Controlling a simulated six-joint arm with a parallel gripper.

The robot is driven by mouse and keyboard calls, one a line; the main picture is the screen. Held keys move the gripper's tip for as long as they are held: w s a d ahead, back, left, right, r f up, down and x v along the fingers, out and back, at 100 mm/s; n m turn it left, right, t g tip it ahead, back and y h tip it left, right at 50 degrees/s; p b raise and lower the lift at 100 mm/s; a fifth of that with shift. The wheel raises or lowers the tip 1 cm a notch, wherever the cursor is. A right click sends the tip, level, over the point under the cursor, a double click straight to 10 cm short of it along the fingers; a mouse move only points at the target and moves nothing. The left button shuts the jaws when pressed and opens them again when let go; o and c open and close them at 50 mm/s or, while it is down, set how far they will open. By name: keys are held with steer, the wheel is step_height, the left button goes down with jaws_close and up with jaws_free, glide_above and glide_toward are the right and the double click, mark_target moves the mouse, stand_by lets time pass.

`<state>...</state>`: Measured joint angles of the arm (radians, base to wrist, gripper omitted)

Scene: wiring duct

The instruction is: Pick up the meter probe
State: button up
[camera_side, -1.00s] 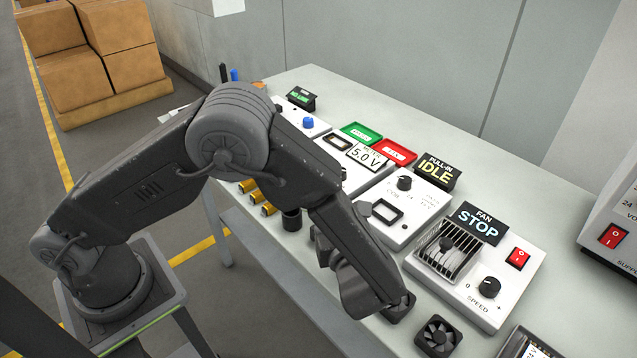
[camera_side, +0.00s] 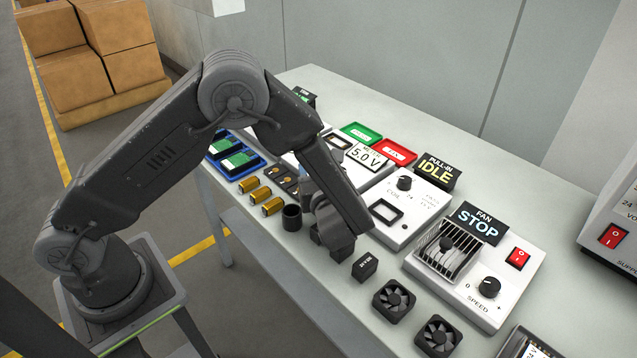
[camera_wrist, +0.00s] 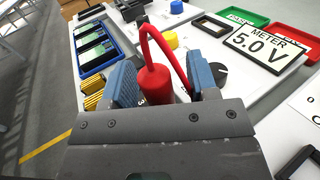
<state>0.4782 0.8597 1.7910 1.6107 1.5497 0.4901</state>
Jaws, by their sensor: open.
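The meter probe (camera_wrist: 156,84) is red, with a rounded top and a red lead that loops up and over to the right in the wrist view. My gripper (camera_wrist: 163,80) is open, with one blue-padded finger on each side of the probe. The probe stands between the pads; whether either pad touches it I cannot tell, and its lower end is hidden behind my gripper's body. In the side view my gripper's end is over the near part of the bench by the meter unit, and my arm hides the probe. The meter sign (camera_side: 367,155) reads 5.0 V.
The coil unit (camera_side: 412,205) and fan unit (camera_side: 478,268) are behind. Green (camera_side: 361,133) and red (camera_side: 396,152) trays are farther back.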

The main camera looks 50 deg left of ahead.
steer(key=shift+c, duration=0.3)
jaws_close()
stand_by(0.4)
step_height(320, 180, up, 4)
steer(key=shift+w+f, duration=0.1)
steer(key=s+a+r, duration=0.5)
steer(key=a+r, duration=0.2)
steer(key=a, duration=0.3)
steer(key=s+d+m+t+h, duration=0.2)
steer(key=d+m+t+h, duration=0.45)
steer(key=d, duration=0.45)
steer(key=shift+n, duration=0.25)
steer(key=shift+a+f, duration=0.2)
steer(key=shift+f, duration=4.1)
